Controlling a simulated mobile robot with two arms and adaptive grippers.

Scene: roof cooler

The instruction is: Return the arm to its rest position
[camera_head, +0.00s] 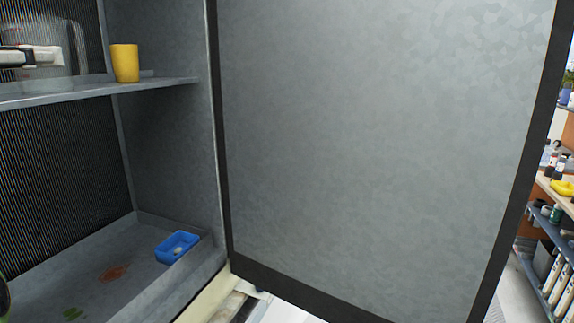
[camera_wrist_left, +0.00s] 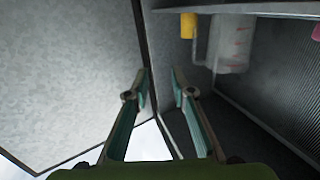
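My left gripper (camera_head: 54,56) shows at the left edge of the head view, at shelf height, in front of a clear pitcher (camera_head: 76,48). In the left wrist view its two green fingers (camera_wrist_left: 160,88) stand apart with nothing between them. That view is upside down, with the cooler door (camera_wrist_left: 65,70) on the left and the pitcher (camera_wrist_left: 233,45) on the right. The gripper appears clear of the pitcher and the cup.
The open cooler door (camera_head: 370,140) fills the middle and right. A yellow cup (camera_head: 125,63) stands on the shelf (camera_head: 150,87). A blue tray (camera_head: 177,247) sits on the stained cooler floor (camera_head: 140,285). A cluttered rack (camera_head: 548,225) stands at far right.

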